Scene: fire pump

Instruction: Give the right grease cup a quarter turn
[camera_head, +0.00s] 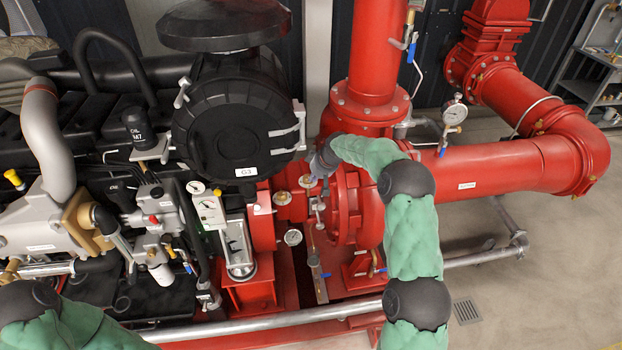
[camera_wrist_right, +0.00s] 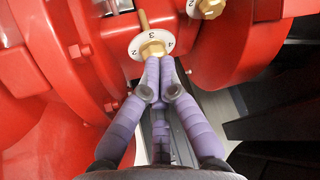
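A brass grease cup (camera_wrist_right: 152,46) with a hexagonal body and a thin upright stem sits on a white dial numbered 2, 3, 4 in the right wrist view. My right gripper (camera_wrist_right: 159,64) has its purple fingers together just below and in front of the cup; whether the tips touch it I cannot tell. In the head view the gripper (camera_head: 322,162) is beside a brass cup on a white dial (camera_head: 307,181), with another brass cup (camera_head: 281,198) to its lower left. My left gripper is out of view; only my left arm shows at the bottom left.
Red pump casing (camera_wrist_right: 85,45) surrounds the cup closely. A second white dial (camera_wrist_right: 208,8) is at the upper right of the wrist view. The black round housing (camera_head: 237,130) stands left of my gripper, and a red pipe (camera_head: 500,167) runs right.

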